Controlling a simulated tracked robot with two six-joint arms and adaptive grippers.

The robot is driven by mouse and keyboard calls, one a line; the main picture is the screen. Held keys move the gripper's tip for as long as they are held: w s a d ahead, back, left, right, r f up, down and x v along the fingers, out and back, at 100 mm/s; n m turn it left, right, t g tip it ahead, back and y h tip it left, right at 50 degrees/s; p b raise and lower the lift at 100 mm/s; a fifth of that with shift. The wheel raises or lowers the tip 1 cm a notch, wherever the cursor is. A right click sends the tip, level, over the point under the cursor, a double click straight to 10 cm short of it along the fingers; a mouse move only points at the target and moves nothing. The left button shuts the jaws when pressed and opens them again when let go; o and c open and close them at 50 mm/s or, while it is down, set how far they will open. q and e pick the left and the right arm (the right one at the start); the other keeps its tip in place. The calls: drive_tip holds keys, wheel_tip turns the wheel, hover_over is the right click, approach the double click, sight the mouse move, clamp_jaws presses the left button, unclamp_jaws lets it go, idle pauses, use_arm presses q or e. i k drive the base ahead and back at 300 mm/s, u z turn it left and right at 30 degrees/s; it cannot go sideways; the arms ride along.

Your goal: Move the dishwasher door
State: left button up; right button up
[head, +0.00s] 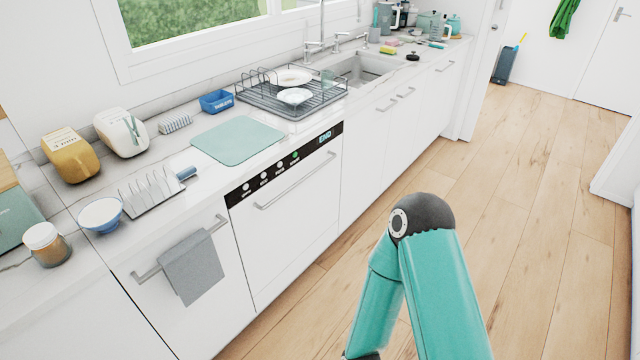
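The dishwasher door (290,220) is a white panel in the counter front in the head view. It stands upright and looks closed, flush with the cabinets. A long bar handle (295,181) runs across its upper part. Above it is a black control strip (285,165) with several round buttons and a lit display. A teal arm link of mine with a dark joint stands to the right of the door, over the floor and apart from the door. Neither of my grippers shows in this view.
A grey towel (192,267) hangs from a rail left of the dishwasher. A dish rack (290,95), a green mat (238,140) and a toast rack (152,190) stand on the counter (205,185). The wooden floor (500,200) before the cabinets is clear.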

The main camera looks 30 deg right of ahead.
sight(280, 215)
drive_tip(key=u, duration=0.15)
drive_tip(key=i, duration=0.9)
drive_tip(key=z, duration=0.05)
